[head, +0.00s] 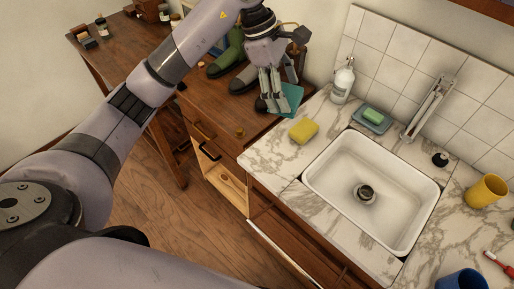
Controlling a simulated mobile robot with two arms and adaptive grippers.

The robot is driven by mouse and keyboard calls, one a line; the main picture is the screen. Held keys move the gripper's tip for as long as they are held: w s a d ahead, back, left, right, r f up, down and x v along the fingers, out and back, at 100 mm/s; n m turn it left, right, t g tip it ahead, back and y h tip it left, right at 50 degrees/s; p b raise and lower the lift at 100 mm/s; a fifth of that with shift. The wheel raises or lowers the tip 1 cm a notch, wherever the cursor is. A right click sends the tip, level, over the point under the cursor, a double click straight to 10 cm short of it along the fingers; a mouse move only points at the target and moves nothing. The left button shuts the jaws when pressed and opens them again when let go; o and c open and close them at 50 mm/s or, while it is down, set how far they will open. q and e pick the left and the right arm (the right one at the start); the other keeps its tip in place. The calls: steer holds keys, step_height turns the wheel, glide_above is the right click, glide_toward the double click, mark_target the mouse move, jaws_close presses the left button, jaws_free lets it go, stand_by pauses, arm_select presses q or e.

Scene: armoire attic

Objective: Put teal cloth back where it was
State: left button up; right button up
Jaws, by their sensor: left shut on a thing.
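The teal cloth (289,97) is in the head view, at the top of the wooden cabinet, close to the left end of the marble counter. My left gripper (272,104) points down over the cabinet top and is shut on the cloth. Its fingers hide part of the cloth. I cannot tell whether the cloth touches the cabinet top. My right gripper does not show.
Boots (232,55) stand on the wooden cabinet (205,103) behind my gripper. A yellow sponge (303,131), a white soap bottle (342,83) and a green soap (373,115) on a dish are around the white sink (340,170).

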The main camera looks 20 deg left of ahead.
arm_select(q)
steer(key=shift+s+a+f+g, duration=0.3)
steer(key=shift+s+a+f, duration=0.05)
steer(key=shift+s+f, duration=0.45)
step_height(320, 180, down, 15)
steer(key=p, duration=0.4)
steer(key=shift+w+d+r, duration=0.15)
step_height(320, 180, down, 4)
steer(key=shift+p, duration=0.55)
steer(key=shift+f, duration=0.35)
steer(key=shift+f, duration=0.2)
steer(key=o, duration=1)
